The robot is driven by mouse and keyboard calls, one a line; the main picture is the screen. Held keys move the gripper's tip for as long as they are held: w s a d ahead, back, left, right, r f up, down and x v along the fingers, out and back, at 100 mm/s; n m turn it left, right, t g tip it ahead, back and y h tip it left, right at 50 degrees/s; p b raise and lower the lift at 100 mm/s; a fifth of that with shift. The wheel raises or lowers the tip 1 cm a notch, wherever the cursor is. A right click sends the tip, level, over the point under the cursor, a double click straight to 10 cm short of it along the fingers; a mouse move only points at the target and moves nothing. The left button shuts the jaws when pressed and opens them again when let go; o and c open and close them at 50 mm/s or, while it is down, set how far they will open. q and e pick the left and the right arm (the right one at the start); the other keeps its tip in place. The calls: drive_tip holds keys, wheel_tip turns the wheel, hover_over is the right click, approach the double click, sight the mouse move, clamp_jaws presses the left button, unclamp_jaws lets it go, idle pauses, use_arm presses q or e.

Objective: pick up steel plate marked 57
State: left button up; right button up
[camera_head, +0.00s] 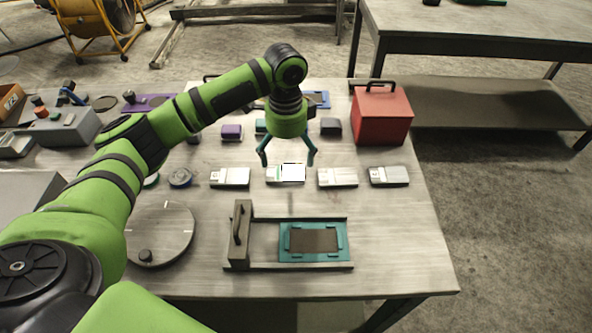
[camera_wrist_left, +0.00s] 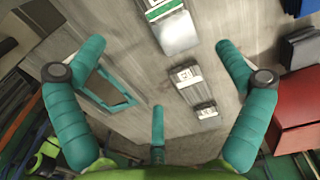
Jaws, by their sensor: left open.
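A row of light steel plates lies across the table in the head view: one at the left (camera_head: 230,177), a second (camera_head: 290,173), a third (camera_head: 337,178) and one at the right (camera_head: 389,176). Their marks are too small to read surely, so I cannot tell which is 57. My left gripper (camera_head: 287,160) is open and empty, fingers pointing down over the second plate. In the left wrist view, a plate with a green label (camera_wrist_left: 172,25) lies beyond my open fingers (camera_wrist_left: 158,62), with two more plates, one nearer (camera_wrist_left: 188,80) and one smaller (camera_wrist_left: 206,111). My right gripper is out of view.
A red box (camera_head: 382,116) stands at the back right. A fixture with a teal tray (camera_head: 314,228) and a round turntable (camera_head: 160,234) are in front of the plates. Small blocks (camera_head: 232,131) stand behind them. The right front of the table is clear.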

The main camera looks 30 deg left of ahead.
sight(285, 176)
use_arm(q)
drive_tip(key=shift+s+f, duration=0.1)
drive_tip(key=shift+f, duration=1.4)
drive_tip(key=f, duration=0.2)
drive_tip(key=a+f+p, duration=0.1)
drive_tip(key=f, duration=0.1)
drive_tip(key=shift+f, duration=0.2)
drive_tip(key=shift+w+f, duration=0.2)
drive_tip(key=shift+f, duration=0.25)
drive_tip(key=shift+s+r, duration=0.1)
drive_tip(key=c, duration=1.5)
drive_tip(key=shift+c, duration=0.9)
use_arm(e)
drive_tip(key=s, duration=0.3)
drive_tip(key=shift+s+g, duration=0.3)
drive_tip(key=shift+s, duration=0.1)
